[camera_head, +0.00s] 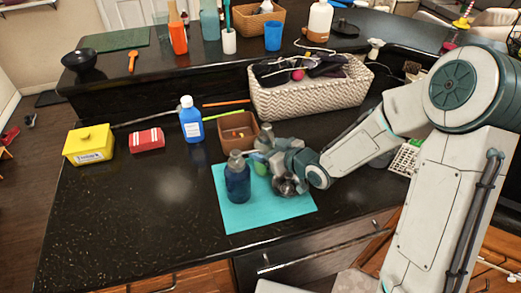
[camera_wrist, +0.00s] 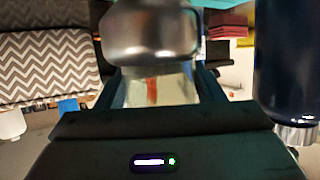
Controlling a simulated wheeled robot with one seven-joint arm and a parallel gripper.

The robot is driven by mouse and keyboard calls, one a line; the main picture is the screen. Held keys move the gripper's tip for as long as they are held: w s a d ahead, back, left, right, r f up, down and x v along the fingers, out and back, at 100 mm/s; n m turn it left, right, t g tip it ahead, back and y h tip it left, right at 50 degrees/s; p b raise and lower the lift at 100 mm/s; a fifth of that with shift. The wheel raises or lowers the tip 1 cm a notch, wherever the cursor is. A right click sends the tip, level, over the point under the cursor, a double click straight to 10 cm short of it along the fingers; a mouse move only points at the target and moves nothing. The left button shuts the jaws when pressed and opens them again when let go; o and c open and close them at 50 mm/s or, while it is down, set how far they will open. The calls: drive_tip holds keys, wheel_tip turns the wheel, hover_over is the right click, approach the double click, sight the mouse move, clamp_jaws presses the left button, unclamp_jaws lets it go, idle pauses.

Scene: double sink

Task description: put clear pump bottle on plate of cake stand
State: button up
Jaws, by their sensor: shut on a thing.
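My gripper (camera_head: 263,160) is low over the teal mat, just right of a dark blue bottle with a grey top (camera_head: 237,180). In the wrist view, my gripper (camera_wrist: 160,88) is shut on a clear-bodied thing with a rounded silver part, which I take to be the clear pump bottle (camera_wrist: 172,84). Its pump cannot be made out. In the head view my gripper and the dark blue bottle hide most of it. The dark blue bottle stands close by at the right of the wrist view (camera_wrist: 288,70). I cannot make out a cake stand or its plate.
The teal mat (camera_head: 290,208) lies on the black counter. Behind it are a small brown box (camera_head: 228,145), a blue bottle (camera_head: 190,125) and a woven basket (camera_head: 300,98). A yellow tub (camera_head: 88,147) and a red box (camera_head: 146,140) stand left. The counter's front left is clear.

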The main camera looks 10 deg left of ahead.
sight(267, 138)
drive_tip(key=shift+r, duration=0.55)
wheel_tip(267, 138, up, 3)
drive_tip(key=shift+w+r, duration=0.1)
drive_tip(key=shift+r, duration=0.05)
drive_tip(key=d+r+p, duration=0.2)
drive_tip(key=d+r, duration=0.4)
drive_tip(key=d, duration=0.5)
drive_tip(key=shift+s+d+r, duration=0.2)
drive_tip(key=shift+d+r, duration=0.05)
drive_tip(key=shift+d, duration=0.15)
